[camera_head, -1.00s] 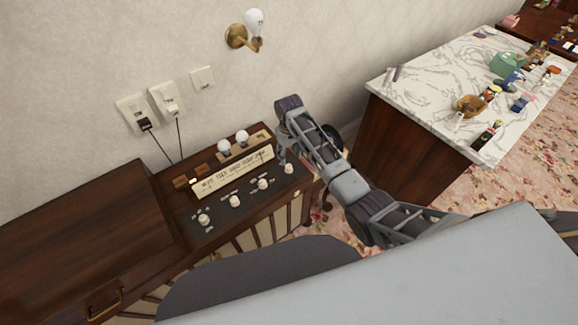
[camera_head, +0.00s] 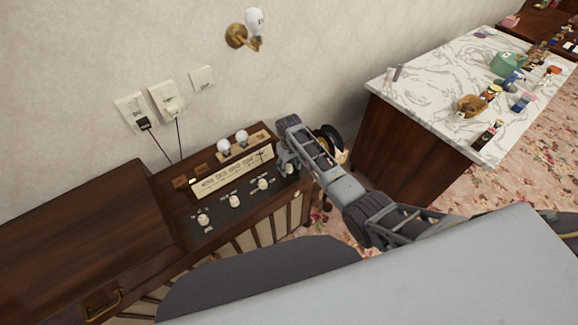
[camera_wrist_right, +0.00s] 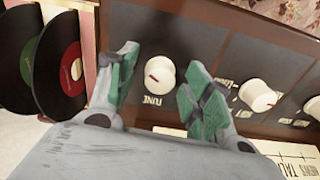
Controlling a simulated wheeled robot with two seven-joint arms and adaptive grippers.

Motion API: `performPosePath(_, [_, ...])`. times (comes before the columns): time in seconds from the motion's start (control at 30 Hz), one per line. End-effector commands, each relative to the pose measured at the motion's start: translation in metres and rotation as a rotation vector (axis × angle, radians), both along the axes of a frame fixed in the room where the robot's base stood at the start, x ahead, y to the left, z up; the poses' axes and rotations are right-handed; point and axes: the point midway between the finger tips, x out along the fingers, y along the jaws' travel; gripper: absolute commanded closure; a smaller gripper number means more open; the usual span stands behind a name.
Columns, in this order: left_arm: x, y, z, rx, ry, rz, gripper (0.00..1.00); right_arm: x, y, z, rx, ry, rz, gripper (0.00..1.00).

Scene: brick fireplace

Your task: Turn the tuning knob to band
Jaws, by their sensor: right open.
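The tuning knob (camera_wrist_right: 160,76) is a round white knob with a red mark on a dark panel, with the word TUNE beside it. In the head view the tuning knob (camera_head: 290,169) is the rightmost of the row on the wooden radio (camera_head: 262,218). My right gripper (camera_wrist_right: 162,62) is open, with one green-padded finger on each side of the tuning knob. A gap shows between the knob and the fingers. In the head view my right gripper (camera_head: 285,162) is partly hidden by its own wrist. My left gripper is not in view.
More white knobs (camera_wrist_right: 257,95) sit along the panel. A lettered dial strip (camera_head: 232,177) and two small bulbs (camera_head: 224,147) are behind them. Records (camera_wrist_right: 60,60) stand beside the radio. A marble-topped cabinet (camera_head: 420,85) stands to the right.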

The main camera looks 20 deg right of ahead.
Motion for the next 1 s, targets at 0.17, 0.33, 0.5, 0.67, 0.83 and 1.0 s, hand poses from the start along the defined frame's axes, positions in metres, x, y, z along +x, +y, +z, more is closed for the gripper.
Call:
performPosePath(0.17, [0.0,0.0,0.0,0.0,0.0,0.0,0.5,0.0,0.0,0.0,0.0,0.0,0.0,0.58])
performPosePath(0.33, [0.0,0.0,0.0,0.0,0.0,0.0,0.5,0.0,0.0,0.0,0.0,0.0,0.0,0.79])
performPosePath(0.5, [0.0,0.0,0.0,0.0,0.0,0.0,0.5,0.0,0.0,0.0,0.0,0.0,0.0,0.95])
performPosePath(0.67, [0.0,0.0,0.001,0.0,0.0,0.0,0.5,0.0,0.0,0.001,0.0,0.0,0.007,0.95])
performPosePath(0.83, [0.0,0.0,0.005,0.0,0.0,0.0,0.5,0.0,0.0,0.001,0.0,0.001,0.039,0.95])
performPosePath(1.0, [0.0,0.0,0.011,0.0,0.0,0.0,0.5,0.0,0.0,0.002,-0.001,0.001,0.108,0.95])
